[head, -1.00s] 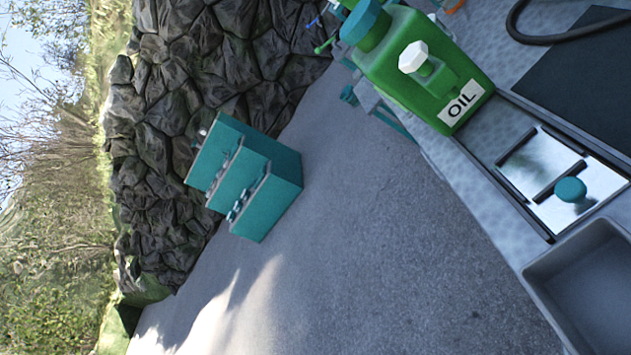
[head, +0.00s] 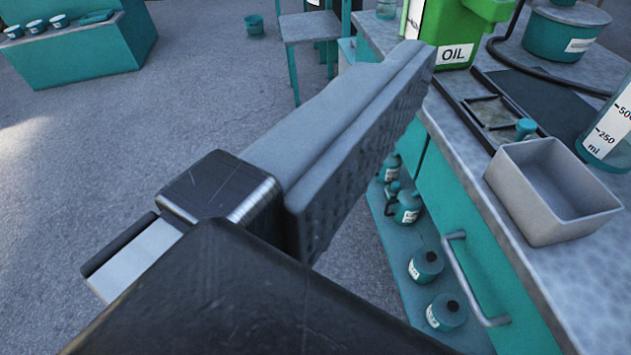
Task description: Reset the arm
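My gripper (head: 412,75) fills the middle of the head view, reaching from the black housing at the bottom up and right. A long grey finger with a textured pad shows. I cannot make out a separate second finger or a gap. Nothing visible is held. The fingertip appears in front of the green oil can (head: 465,28) in the picture; I see no clear contact.
A teal workbench (head: 478,195) stands on the right, with a grey open bin (head: 545,190), a dark mat (head: 548,105) and a graduated container (head: 612,130) on top. Small teal jars (head: 427,266) sit on its lower shelf. A teal cabinet (head: 95,55) stands at upper left. Pavement (head: 130,130) lies open at left.

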